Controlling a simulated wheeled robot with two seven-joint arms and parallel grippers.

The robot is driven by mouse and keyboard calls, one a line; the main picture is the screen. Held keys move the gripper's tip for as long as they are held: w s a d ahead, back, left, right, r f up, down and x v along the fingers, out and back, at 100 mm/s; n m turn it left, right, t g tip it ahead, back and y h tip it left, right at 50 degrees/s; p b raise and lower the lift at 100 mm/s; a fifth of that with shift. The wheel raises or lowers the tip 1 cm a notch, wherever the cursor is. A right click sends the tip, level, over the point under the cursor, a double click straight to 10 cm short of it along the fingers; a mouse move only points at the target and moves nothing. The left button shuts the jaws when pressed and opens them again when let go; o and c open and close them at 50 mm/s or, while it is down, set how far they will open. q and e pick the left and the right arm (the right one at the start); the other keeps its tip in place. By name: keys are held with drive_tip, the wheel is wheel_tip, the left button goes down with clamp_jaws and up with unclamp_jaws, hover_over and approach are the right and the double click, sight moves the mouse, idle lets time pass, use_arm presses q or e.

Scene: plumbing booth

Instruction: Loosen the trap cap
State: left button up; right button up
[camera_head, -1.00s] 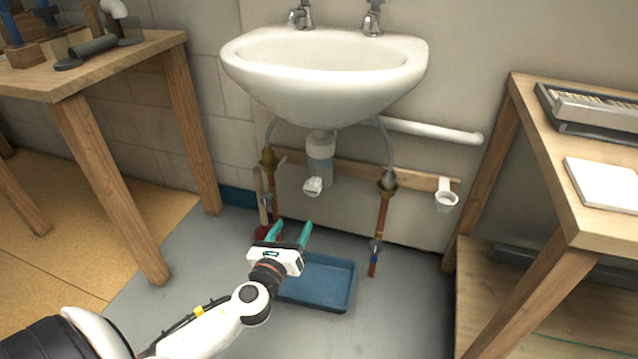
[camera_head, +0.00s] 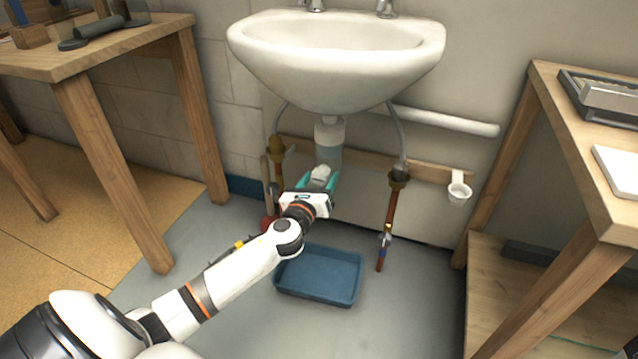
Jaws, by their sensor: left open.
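The trap (camera_head: 329,138) hangs under the white sink (camera_head: 335,75), with a grey-white body. Its white cap (camera_head: 321,173) shows at the lower end, partly hidden by my gripper. My left gripper (camera_head: 319,181) is raised at the cap, its teal fingers open on either side of it. I cannot tell whether the fingers touch the cap. My right gripper is not in view.
A blue tray (camera_head: 318,299) lies on the floor below the trap. Supply pipes (camera_head: 390,215) stand on both sides of it. A white cup (camera_head: 459,192) hangs at the right on a wooden rail. Wooden tables stand left (camera_head: 100,55) and right (camera_head: 600,150).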

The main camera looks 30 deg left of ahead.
use_arm(q)
drive_tip(key=c, duration=1)
drive_tip(key=shift+o, duration=0.2)
